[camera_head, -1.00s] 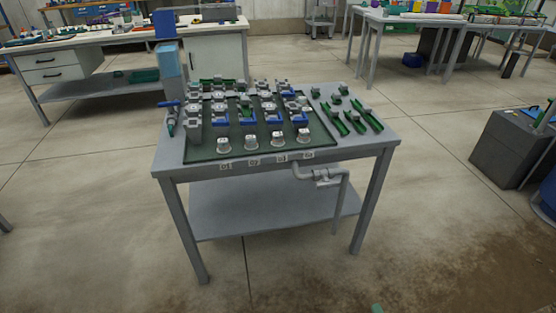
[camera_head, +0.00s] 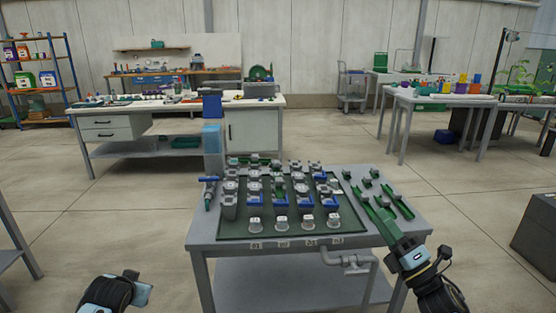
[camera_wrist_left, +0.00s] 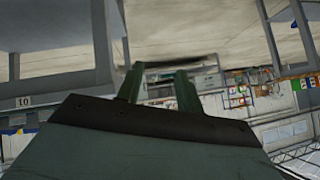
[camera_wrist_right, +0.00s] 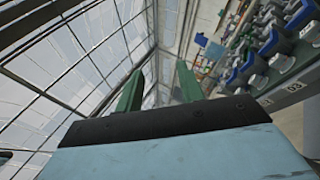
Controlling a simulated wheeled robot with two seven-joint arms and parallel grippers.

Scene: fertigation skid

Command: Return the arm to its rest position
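My right gripper (camera_head: 378,214) reaches in from the lower right, with its green fingers over the right side of the skid table (camera_head: 228,250). In the right wrist view its two fingers (camera_wrist_right: 158,88) stand apart with nothing between them. My left arm shows only as a dark and pale-blue part at the bottom left of the head view; its fingers cannot be made out there. In the left wrist view my left gripper (camera_wrist_left: 158,88) has its two green fingers apart and empty.
The skid table carries a dark green panel (camera_head: 232,230) with several grey and blue valves and white knobs (camera_head: 281,224). Green strips (camera_head: 399,205) lie at its right. A pipe (camera_head: 345,261) hangs at the front edge. A workbench (camera_head: 105,117) stands behind.

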